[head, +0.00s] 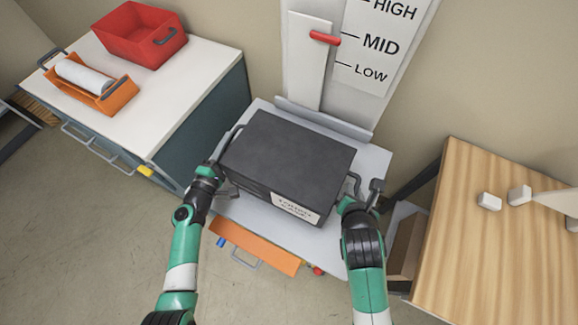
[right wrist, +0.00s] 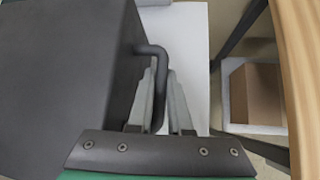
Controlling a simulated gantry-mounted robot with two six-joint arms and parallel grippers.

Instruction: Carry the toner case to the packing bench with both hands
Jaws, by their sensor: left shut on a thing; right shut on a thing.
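The toner case (head: 290,160) is a dark grey box with a white label on its front and a bar handle on each side. It is over a pale grey platform (head: 262,118); I cannot tell whether it rests on it or hangs just above. My left gripper (head: 218,178) is shut at the case's left handle (head: 229,140). My right gripper (head: 362,192) is shut on the right handle, which shows between the fingers in the right wrist view (right wrist: 160,85). A wood-topped bench (head: 480,255) stands at the right, with white blocks on it.
A white-topped cabinet (head: 190,95) at the left holds a red bin (head: 140,38) and an orange roll holder (head: 108,98). Behind the platform is a HIGH/MID/LOW scale (head: 375,45) with a red marker (head: 325,38) by MID. Cardboard shows under the bench (right wrist: 256,92). The floor at front left is clear.

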